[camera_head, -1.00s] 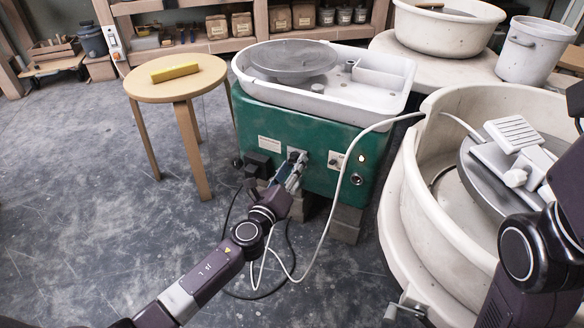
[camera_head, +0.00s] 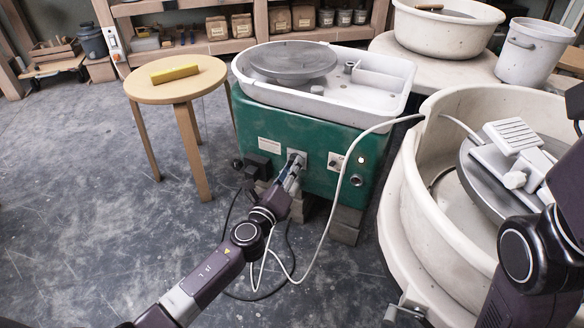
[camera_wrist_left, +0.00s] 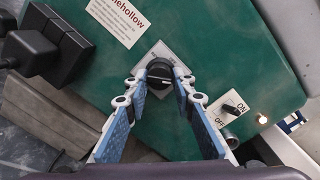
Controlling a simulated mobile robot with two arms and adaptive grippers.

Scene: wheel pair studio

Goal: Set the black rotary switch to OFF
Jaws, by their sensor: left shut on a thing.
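The black rotary switch (camera_wrist_left: 160,73) is a round knob on a pale square plate (camera_head: 297,154) on the front of the green wheel housing (camera_head: 283,174). A light pointer line crosses it, lying roughly level in the left wrist view. My left gripper (camera_head: 294,169) is shut on the knob; in the left wrist view its two blue-padded fingers (camera_wrist_left: 161,84) stand on either side. My right gripper is not in view.
A separate switch marked ON and OFF (camera_wrist_left: 231,107) and a lit lamp (camera_wrist_left: 261,118) sit right of the knob. A black box (camera_wrist_left: 45,45) is on its left. A white cable (camera_head: 345,180) hangs in front of the housing. A wooden stool (camera_head: 178,85) stands left.

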